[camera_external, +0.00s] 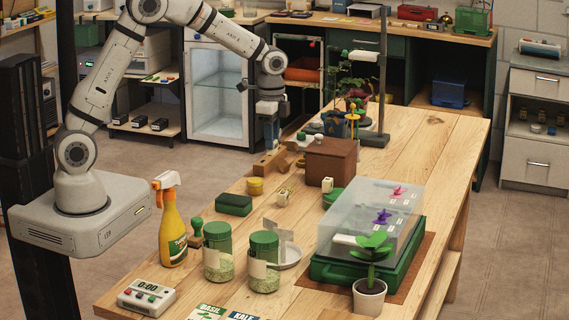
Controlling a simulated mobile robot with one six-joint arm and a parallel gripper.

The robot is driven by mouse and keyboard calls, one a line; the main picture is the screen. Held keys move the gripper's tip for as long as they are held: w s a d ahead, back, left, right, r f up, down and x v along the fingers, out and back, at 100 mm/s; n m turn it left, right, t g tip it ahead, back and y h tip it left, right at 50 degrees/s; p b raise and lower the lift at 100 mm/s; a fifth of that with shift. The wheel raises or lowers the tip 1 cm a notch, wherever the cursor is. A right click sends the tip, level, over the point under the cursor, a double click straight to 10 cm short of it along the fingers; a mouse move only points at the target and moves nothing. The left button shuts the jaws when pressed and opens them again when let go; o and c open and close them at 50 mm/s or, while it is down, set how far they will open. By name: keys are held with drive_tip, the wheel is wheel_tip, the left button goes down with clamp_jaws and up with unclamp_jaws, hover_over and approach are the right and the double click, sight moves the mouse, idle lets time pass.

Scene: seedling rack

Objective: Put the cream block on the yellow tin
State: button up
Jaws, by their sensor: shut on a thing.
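The yellow tin (255,186) is a low round tin on the wooden bench, left of the middle. A small cream block (327,185) stands on the bench in front of the brown box. Another small pale block (283,198) stands to the right of the tin and a little nearer. My gripper (268,146) points straight down behind the tin, above the far left edge of the bench. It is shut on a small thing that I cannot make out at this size. It is apart from the tin.
Wooden pieces (268,164) lie below my gripper. The brown box (331,161) stands to the right of it. A dark green block (234,205), seed jars (217,252), a spray bottle (172,228) and a clear-lidded green tray (352,274) stand nearer. The far right bench is clear.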

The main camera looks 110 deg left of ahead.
drive_tip(key=s+a, duration=0.2)
drive_tip(key=s, duration=0.4)
hover_over(255, 180)
wheel_tip(255, 180, down, 5)
drive_tip(key=shift+r+p, duration=0.1)
drive_tip(key=shift+p, duration=0.25)
drive_tip(key=shift+f, duration=2.25)
drive_tip(key=shift+f, duration=0.2)
drive_tip(key=o, duration=0.9)
drive_tip(key=shift+o, duration=0.2)
drive_tip(key=shift+r, duration=0.15)
